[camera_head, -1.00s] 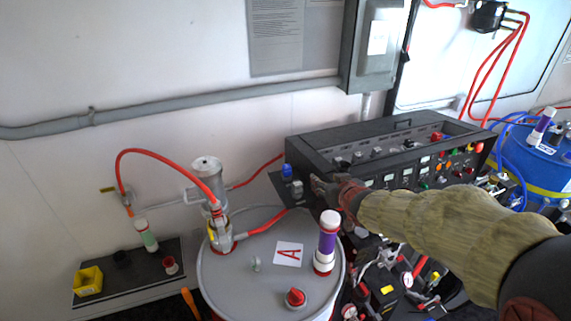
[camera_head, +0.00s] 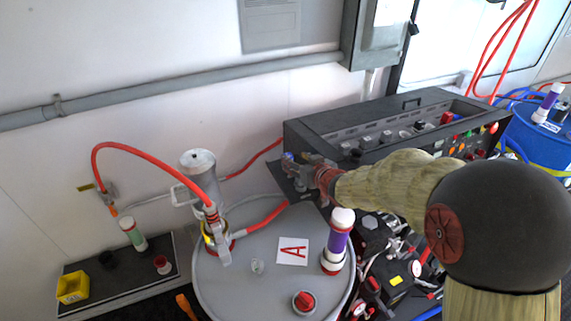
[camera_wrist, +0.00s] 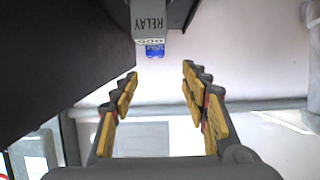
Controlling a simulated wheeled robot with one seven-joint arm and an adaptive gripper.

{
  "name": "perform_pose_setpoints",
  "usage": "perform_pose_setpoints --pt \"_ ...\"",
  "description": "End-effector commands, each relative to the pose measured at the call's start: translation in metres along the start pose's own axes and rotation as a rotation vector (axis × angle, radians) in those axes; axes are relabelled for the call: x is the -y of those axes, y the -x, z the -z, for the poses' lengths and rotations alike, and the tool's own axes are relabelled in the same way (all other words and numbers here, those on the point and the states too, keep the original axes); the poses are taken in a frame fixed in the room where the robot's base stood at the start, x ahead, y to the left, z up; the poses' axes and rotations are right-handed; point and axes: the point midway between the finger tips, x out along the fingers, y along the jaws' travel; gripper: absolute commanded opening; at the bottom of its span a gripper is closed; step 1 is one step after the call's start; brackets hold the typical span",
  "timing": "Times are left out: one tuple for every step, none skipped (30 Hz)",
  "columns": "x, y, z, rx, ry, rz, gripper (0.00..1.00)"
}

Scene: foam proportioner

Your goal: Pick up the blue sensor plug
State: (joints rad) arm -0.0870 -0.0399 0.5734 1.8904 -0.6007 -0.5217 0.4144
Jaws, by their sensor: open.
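The blue sensor plug (camera_head: 288,157) is a small blue piece at the left end of the black control console, mostly covered by my gripper in the head view. In the wrist view a blue piece (camera_wrist: 155,50) shows just beyond a grey block marked RELAY (camera_wrist: 150,22), at the top centre. My gripper (camera_head: 291,166) is at the console's left end, close by the plug. In the wrist view its yellow-padded fingers (camera_wrist: 160,74) are spread, with nothing between them. The blue piece lies above and beyond the fingertips there. Contact cannot be told.
The black console (camera_head: 390,130) stands right of the gripper. A grey drum (camera_head: 225,275) marked A, with a purple-banded cylinder (camera_head: 338,243) on it, stands below. A red hose (camera_head: 125,145) arches at left.

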Motion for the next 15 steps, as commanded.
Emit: perform_pose_setpoints --pt "0.0 -0.004 -0.009 0.0 0.0 0.0 0.45" --pt "0.0 -0.005 -0.012 0.0 0.0 0.0 0.45" --pt "0.0 -0.006 -0.014 0.0 0.0 0.0 0.45" --pt "0.0 -0.007 -0.016 0.0 0.0 0.0 0.45" --pt "0.0 -0.008 -0.018 0.0 0.0 0.0 0.45" --pt "0.0 -0.009 -0.02 0.0 0.0 0.0 0.45" --pt "0.0 -0.009 -0.02 0.0 0.0 0.0 0.45" --pt "0.0 -0.011 -0.021 0.0 0.0 0.0 0.45" --pt "0.0 -0.014 -0.021 0.001 0.0 0.0 0.45" --pt "0.0 -0.016 -0.021 0.001 0.0 0.0 0.45" --pt "0.0 -0.019 -0.021 0.001 0.0 0.0 0.45" --pt "0.0 -0.023 -0.02 0.0 0.0 0.0 0.45" --pt "0.0 -0.026 -0.02 0.0 0.0 0.0 0.45" --pt "0.0 -0.029 -0.02 0.001 0.0 0.0 0.45" --pt "0.0 -0.033 -0.02 0.001 0.0 0.0 0.45"
